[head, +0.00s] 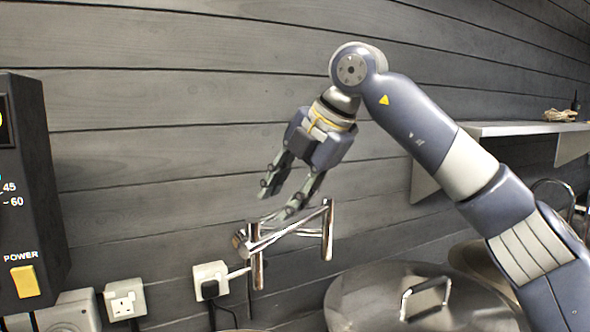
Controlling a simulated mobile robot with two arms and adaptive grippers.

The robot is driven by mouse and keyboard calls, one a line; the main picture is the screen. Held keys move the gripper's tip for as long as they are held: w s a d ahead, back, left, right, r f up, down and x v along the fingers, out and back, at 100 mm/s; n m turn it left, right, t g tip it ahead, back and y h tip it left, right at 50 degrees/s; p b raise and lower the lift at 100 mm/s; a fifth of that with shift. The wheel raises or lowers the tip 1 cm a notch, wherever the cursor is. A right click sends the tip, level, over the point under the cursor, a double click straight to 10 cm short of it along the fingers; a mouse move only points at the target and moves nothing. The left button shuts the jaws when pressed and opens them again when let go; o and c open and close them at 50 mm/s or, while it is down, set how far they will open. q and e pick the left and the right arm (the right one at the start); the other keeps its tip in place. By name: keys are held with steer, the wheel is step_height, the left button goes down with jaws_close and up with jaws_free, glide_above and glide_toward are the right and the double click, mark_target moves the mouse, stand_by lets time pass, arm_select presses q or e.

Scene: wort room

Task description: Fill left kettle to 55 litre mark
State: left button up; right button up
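My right gripper (281,200) comes in from the right and points down and left. Its two fingers are apart with nothing between them. In the picture its tips lie just above a chrome jointed tap (290,235) at the wall; I cannot tell whether they touch it. A large steel kettle lid (370,294) with a bar handle shows at the bottom right. I cannot tell which kettle it covers. No litre marks or water are in view. My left gripper is out of view.
A dark control box (42,170) with a yellow power switch (25,281) stands at the left. Wall sockets (125,299) and a plug (210,288) sit low on the grey plank wall. A pale shelf (510,129) is at the right.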

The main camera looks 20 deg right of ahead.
mark_target(272, 218)
steer(key=shift+p+x, duration=0.5)
steer(key=shift+x, duration=1.75)
steer(key=shift+s, duration=0.1)
jaws_close()
steer(key=shift+s+f+m+b, duration=0.2)
steer(key=shift+m+b, duration=0.3)
steer(key=shift+b, duration=0.4)
steer(key=m+h+b, duration=0.1)
steer(key=m+b, duration=0.1)
steer(key=s+m+t+h+b, duration=0.1)
steer(key=m+b, duration=0.1)
steer(key=shift+s+h, duration=0.25)
steer(key=shift+h, duration=0.15)
steer(key=m+h+b, duration=0.1)
steer(key=s+m+h+b, duration=0.1)
steer(key=m, duration=0.1)
steer(key=shift+s, duration=0.15)
steer(key=shift+s+r+m+b, duration=0.2)
steer(key=shift+m+b, duration=0.15)
steer(key=shift+m, duration=0.35)
